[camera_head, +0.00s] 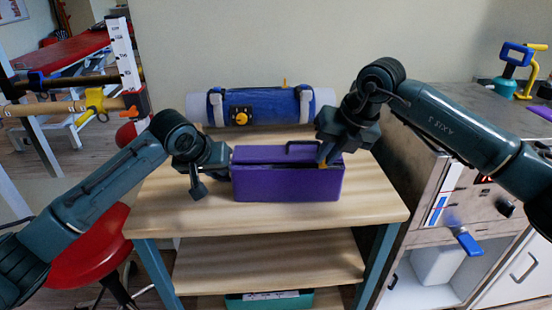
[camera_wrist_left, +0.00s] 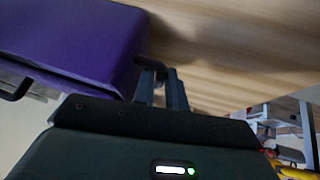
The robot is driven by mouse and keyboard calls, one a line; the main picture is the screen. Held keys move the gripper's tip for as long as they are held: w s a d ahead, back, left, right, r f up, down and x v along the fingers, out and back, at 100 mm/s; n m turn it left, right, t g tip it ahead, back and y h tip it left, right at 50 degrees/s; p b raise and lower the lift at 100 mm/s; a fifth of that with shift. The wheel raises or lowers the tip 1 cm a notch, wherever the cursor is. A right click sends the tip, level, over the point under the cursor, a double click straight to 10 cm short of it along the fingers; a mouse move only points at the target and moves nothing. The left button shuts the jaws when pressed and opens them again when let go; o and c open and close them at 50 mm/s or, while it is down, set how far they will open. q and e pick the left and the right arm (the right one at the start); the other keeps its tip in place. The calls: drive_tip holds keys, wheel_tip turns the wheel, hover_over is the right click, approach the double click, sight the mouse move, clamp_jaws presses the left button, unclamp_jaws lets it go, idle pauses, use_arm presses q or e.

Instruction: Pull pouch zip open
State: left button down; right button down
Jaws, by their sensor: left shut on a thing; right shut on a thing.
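A purple box-shaped pouch (camera_head: 287,185) stands on the wooden table top, with a dark zip seam along its upper part and a black handle (camera_head: 303,143) on top. My left gripper (camera_head: 229,178) is at the pouch's left end. In the left wrist view its fingers (camera_wrist_left: 163,88) are close together on a small dark tab (camera_wrist_left: 156,70) at the corner of the pouch (camera_wrist_left: 85,40). My right gripper (camera_head: 324,157) points down at the pouch's right top and is shut on a small orange zip pull (camera_head: 323,165). The fingers partly hide the pull.
A blue roll (camera_head: 265,107) with white straps lies behind the pouch. The wooden table (camera_head: 370,205) is bare in front and at the right. A metal cabinet (camera_head: 455,200) stands at the right and a red stool (camera_head: 90,245) at the left.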

use_arm(q)
drive_tip(key=shift+s+a+f, duration=0.1)
drive_tip(key=shift+a+f, duration=0.1)
drive_tip(key=shift+f, duration=0.1)
use_arm(e)
drive_tip(key=shift+d, duration=1.4)
drive_tip(key=c, duration=1.4)
unclamp_jaws()
drive_tip(key=shift+o, duration=0.2)
use_arm(q)
drive_tip(key=shift+d, duration=0.1)
use_arm(e)
wheel_tip(320, 180, up, 8)
drive_tip(key=shift+a, duration=0.1)
use_arm(q)
drive_tip(key=c, duration=1.5)
unclamp_jaws()
drive_tip(key=shift+r, duration=0.15)
drive_tip(key=shift+r, duration=0.1)
